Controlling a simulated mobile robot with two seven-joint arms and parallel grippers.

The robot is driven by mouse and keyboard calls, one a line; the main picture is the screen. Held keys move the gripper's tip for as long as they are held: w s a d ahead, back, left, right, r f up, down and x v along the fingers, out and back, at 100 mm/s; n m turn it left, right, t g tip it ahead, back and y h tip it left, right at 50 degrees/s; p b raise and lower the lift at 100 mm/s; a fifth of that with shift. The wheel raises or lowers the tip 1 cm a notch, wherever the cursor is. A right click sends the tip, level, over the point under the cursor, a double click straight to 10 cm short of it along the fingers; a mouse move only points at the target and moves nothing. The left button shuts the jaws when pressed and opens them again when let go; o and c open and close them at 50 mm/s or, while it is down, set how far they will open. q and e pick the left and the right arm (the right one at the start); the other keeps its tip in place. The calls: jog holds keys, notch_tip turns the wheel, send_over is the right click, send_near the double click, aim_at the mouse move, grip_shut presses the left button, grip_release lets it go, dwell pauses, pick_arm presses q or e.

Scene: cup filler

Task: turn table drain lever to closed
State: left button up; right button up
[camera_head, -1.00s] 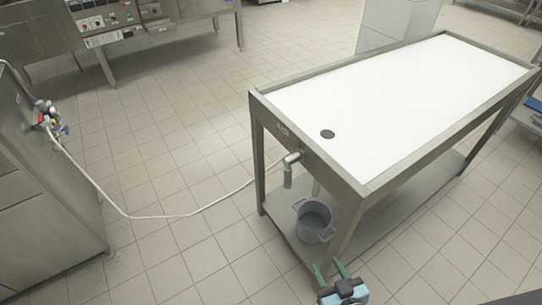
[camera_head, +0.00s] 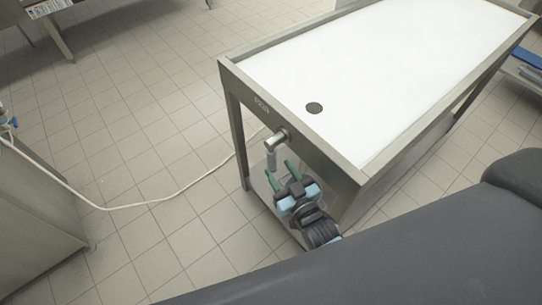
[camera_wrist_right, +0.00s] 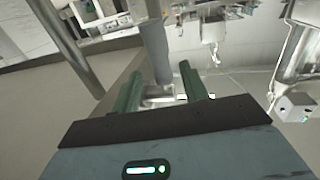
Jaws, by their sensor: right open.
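My left gripper is not in view.
A pale hose (camera_head: 150,202) runs across the tiled floor from the metal unit (camera_head: 35,215) at left toward the table. The floor left of the table is otherwise clear.

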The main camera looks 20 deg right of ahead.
aim_at(274, 162)
jog(key=shift+w+a, duration=0.2)
jog(key=shift+w, duration=1.2)
jog(key=shift+w+a, duration=0.2)
jog(key=shift+w, duration=1.15)
grip_shut()
